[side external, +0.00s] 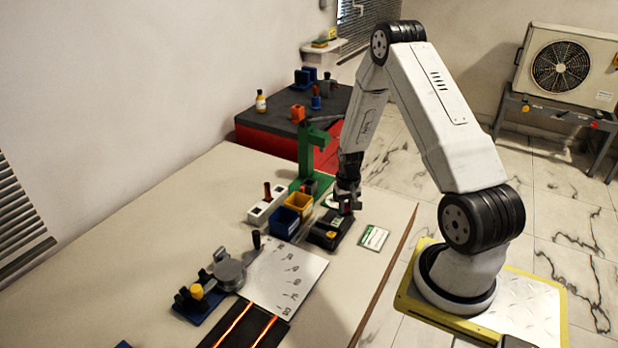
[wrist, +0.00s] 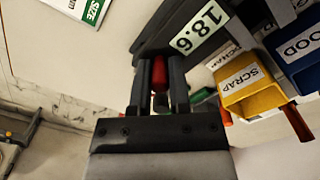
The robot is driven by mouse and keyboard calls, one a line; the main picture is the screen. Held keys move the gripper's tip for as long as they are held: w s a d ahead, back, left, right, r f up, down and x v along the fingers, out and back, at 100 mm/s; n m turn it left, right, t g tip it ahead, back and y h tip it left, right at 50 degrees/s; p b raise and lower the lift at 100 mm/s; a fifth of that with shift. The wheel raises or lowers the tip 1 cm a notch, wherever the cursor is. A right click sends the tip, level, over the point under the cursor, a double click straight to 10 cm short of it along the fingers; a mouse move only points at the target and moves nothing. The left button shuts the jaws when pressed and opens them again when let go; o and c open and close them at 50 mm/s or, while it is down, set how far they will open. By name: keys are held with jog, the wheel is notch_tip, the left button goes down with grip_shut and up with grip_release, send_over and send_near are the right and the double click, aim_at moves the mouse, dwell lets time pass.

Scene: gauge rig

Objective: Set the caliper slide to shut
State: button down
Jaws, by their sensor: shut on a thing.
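The caliper (side external: 327,232) is a dark block lying on the table below my gripper in the side view. In the wrist view its dark body (wrist: 150,38) carries a white readout (wrist: 199,27) showing 18.6. My gripper (side external: 346,207) points down at the caliper's right end. In the wrist view my gripper (wrist: 160,75) has its two dark fingers closed around a red upright knob (wrist: 160,78), which appears to be the caliper slide's handle. The slide's own position along the body is mostly hidden by the fingers.
A yellow SCRAP bin (side external: 299,204) and a blue bin (side external: 284,223) stand close beside the caliper. A green stand (side external: 311,150) rises behind. A SIZE card (side external: 373,238) lies to the right. A grey dial with lever (side external: 229,272) and a marked plate (side external: 285,277) are nearer the camera.

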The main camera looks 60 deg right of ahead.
aim_at(341, 218)
jog(key=shift+a, duration=1.2)
jog(key=c, duration=0.6)
grip_release()
jog(key=shift+r, duration=0.15)
jog(key=shift+r, duration=3.75)
